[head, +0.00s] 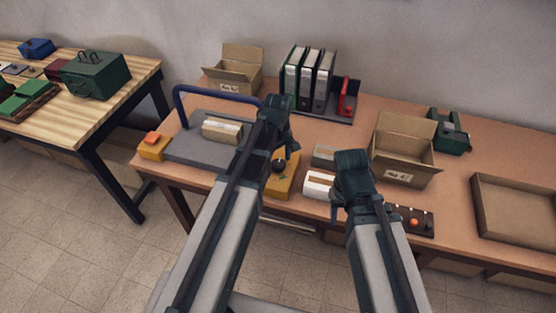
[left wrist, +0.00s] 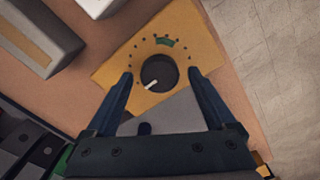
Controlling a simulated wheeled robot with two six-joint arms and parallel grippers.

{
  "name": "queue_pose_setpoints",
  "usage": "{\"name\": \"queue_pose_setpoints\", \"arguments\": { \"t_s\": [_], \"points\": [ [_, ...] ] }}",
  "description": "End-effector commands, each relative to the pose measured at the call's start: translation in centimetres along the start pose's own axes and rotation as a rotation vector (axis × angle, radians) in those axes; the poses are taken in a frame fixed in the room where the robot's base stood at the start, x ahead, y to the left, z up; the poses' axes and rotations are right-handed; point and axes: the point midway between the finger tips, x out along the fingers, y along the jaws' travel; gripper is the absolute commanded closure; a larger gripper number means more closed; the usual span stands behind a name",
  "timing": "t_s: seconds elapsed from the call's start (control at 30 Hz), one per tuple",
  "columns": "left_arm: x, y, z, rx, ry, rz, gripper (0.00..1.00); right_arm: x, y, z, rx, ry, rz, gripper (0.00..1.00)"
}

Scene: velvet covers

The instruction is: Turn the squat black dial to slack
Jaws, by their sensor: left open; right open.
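The squat black dial (left wrist: 160,72) sits on a yellow panel (left wrist: 186,32), seen in the left wrist view. Its white pointer is toward the lower left of that picture. Dark dots ring the dial, with a green mark (left wrist: 165,42) above it; I can read no word. My left gripper (left wrist: 160,76) is open, with a finger on each side of the dial and gaps visible; I cannot tell its height. In the head view the dial (head: 278,166) shows partly below my left gripper. My right gripper (head: 345,205) hangs to the right, near the table's front edge.
A grey board with a blue handle (head: 210,92) lies left of the dial. White block (head: 318,184), open carton (head: 404,153) and a dark panel with an orange knob (head: 414,222) are to the right. Binders (head: 307,78) stand behind.

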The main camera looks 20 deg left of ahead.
Motion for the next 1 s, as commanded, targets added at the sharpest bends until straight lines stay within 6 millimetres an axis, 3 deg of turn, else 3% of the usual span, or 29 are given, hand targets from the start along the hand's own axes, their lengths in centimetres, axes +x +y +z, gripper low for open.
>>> {"name": "queue_pose_setpoints", "arguments": {
  "t_s": [0.37, 1.0],
  "points": [
    [-1.6, 0.0, 0.0, 0.001, 0.0, 0.0, 0.11, -1.6, 0.1, 0.1, 0.0, 0.0, 0.0, 0.5],
    [-10.7, 0.0, 0.0, 0.0, 0.0, 0.0, 0.11, -10.7, 1.0, 0.6, -0.001, 0.0, 0.0, 0.5]
  ]
}}
